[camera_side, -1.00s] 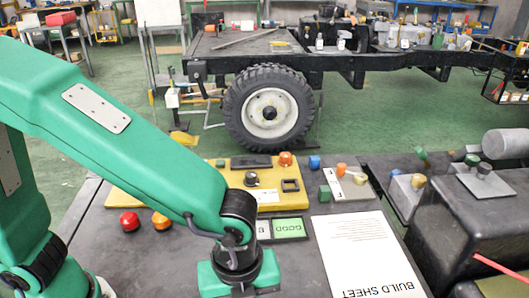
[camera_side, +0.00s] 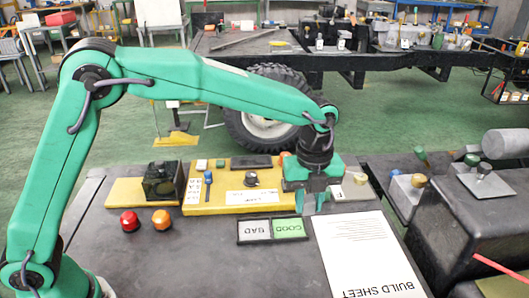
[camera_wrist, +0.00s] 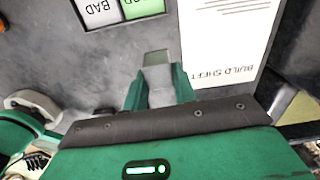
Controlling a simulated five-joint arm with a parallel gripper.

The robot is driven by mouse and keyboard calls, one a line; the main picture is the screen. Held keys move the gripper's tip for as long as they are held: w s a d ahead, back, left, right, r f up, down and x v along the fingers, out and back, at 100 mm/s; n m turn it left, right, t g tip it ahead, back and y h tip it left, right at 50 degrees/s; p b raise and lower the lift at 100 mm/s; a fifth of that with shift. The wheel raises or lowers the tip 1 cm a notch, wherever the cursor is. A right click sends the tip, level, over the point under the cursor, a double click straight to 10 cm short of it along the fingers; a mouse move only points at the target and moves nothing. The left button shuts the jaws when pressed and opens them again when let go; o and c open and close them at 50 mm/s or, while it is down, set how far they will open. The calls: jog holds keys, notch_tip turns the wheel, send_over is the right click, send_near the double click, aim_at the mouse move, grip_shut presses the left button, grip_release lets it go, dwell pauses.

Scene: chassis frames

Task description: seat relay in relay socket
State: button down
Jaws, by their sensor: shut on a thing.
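My gripper (camera_side: 313,202) hangs low over the right end of the yellow board (camera_side: 232,207), pointing down. In the wrist view its green fingers (camera_wrist: 159,92) are shut on a grey block, taken as the relay (camera_wrist: 157,73). The block sticks out past the fingertips; in the side view I cannot make it out. The relay socket cannot be told for sure. A black square frame seen earlier at the board's right part is now hidden behind my gripper.
A dark block (camera_side: 163,182) stands at the board's left. A red button (camera_side: 129,221) and an orange button (camera_side: 161,219) sit in front. BAD and GOOD tiles (camera_side: 272,230) and a build sheet (camera_side: 365,258) lie nearby. The bench's front middle is clear.

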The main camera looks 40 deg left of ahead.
jog(key=w+a, duration=0.6)
jog(key=w, duration=0.2)
jog(key=shift+w+a, duration=0.1)
jog(key=shift+a, duration=0.05)
jog(key=w+a+f, duration=0.2)
jog(key=a, duration=0.1)
jog(key=w+a+f, duration=0.2)
jog(key=w+a, duration=0.1)
jog(key=w+a+f, duration=0.2)
jog(key=shift+w+a+f, duration=0.15)
jog(key=shift+a+f, duration=0.25)
jog(key=shift+f, duration=2)
jog(key=shift+f, duration=0.3)
